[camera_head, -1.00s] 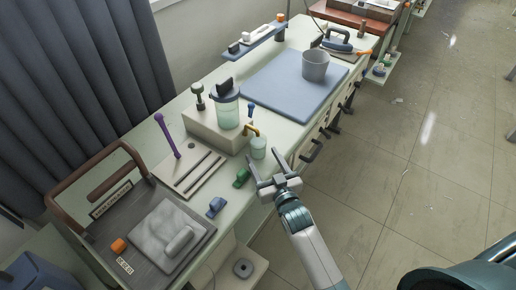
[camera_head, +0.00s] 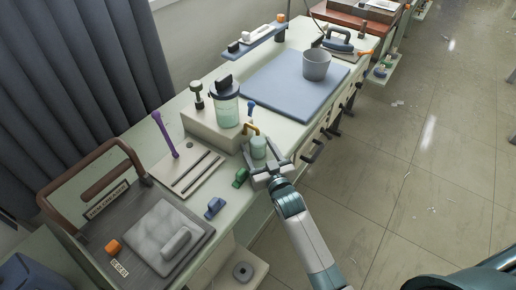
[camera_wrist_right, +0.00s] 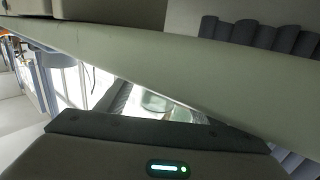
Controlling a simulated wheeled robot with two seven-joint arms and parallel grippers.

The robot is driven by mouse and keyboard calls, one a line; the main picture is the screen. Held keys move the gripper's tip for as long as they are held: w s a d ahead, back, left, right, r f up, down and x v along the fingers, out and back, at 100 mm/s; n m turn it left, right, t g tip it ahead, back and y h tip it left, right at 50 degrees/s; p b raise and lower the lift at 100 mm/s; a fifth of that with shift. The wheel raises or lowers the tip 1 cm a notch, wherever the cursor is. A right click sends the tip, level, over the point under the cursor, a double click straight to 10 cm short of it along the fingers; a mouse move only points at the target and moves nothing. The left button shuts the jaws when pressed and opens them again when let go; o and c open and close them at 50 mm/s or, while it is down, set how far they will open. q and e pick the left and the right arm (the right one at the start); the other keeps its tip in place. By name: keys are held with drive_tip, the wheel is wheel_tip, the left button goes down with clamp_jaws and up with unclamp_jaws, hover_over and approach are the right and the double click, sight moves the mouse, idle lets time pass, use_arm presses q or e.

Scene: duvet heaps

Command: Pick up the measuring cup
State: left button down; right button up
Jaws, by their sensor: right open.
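A small, pale green, translucent cup-like container (camera_head: 258,148), which looks like the measuring cup, stands near the front edge of the bench. A yellow curved piece rises just behind it; I cannot tell if they are joined. My right gripper (camera_head: 265,154) is open at the bench edge, with its fingers on either side of the cup. I cannot tell if they touch it. In the right wrist view, pale green translucent shapes (camera_wrist_right: 154,102) show beyond the gripper, partly hidden. My left gripper is not in view.
A lidded jar (camera_head: 226,108) stands on a raised block behind the cup. A green clip-like piece (camera_head: 241,177) and a blue one (camera_head: 215,207) lie to the left. A grey bucket (camera_head: 316,64) stands on a blue mat (camera_head: 275,95). Dark drawer handles (camera_head: 313,152) jut from the front.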

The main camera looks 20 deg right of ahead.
drive_tip(key=shift+c, duration=0.6)
drive_tip(key=c, duration=1.2)
drive_tip(key=shift+o, duration=0.2)
drive_tip(key=shift+r, duration=0.1)
